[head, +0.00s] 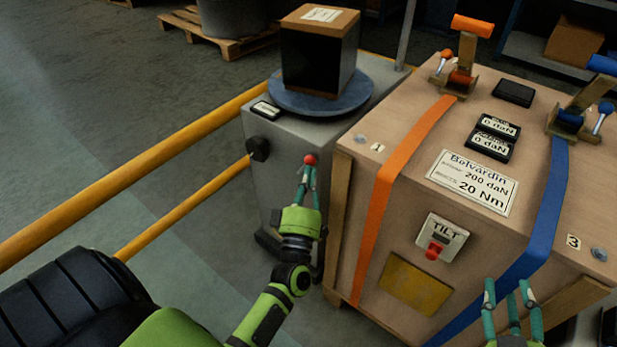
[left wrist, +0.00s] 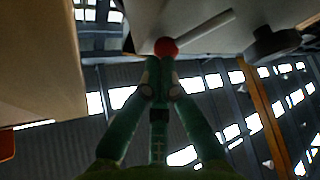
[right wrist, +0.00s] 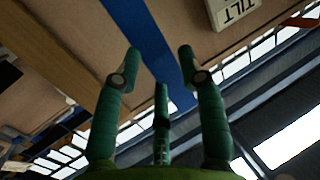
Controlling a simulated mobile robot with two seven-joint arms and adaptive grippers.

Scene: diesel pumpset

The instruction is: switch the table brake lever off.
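The table brake lever shows as a red ball knob (head: 310,160) at the front side of the grey turntable cabinet (head: 262,180). In the left wrist view the knob (left wrist: 166,46) sits on a pale rod running up to the right. My left gripper (head: 309,172) is at the knob, its fingertips drawn together against its near side; the ball shows just beyond them. How deep the grip is cannot be seen. My right gripper (head: 508,290) is open and empty in front of the wooden crate; its spread fingers (right wrist: 160,55) show in the right wrist view.
A box (head: 318,55) stands on the round blue-grey turntable (head: 285,98). A black knob (head: 258,149) is left of the lever. The strapped crate (head: 350,150) stands close on the right. Yellow rails (head: 150,160) run along the left.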

